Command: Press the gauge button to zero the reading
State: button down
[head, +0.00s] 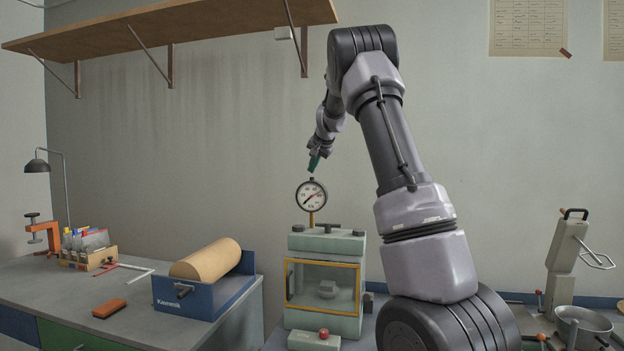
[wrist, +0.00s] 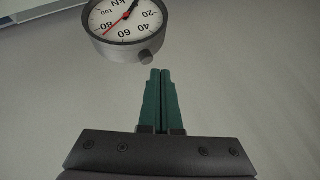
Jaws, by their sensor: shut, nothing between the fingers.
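The gauge (head: 311,196) is a round white dial with a dark rim, upright on a brass stem above the pale green press (head: 327,241). In the wrist view the gauge (wrist: 127,17) appears upside down, with a kN scale, a red needle and a dark needle, cut off at the top edge. A dark gauge button (wrist: 146,57) sticks out of its rim; it shows small on top of the gauge in the head view (head: 312,179). My gripper (head: 312,168) has teal fingers held together, empty, just above the button. In the wrist view my fingertips (wrist: 160,71) look close to the button, seemingly apart.
A red knob (head: 324,333) sits on a box in front of the press. A blue-framed roller (head: 205,262), an orange block (head: 109,308) and a tray of bottles (head: 88,257) stand on the left bench. A metal pan (head: 583,322) is at right. A shelf (head: 180,22) hangs above.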

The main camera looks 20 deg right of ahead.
jog(key=shift+f, duration=0.35)
jog(key=shift+f, duration=0.45)
dwell(0.7)
jog(key=shift+r, duration=0.95)
notch_tip(320, 180, up, 5)
jog(key=shift+f, duration=0.1)
dwell(0.9)
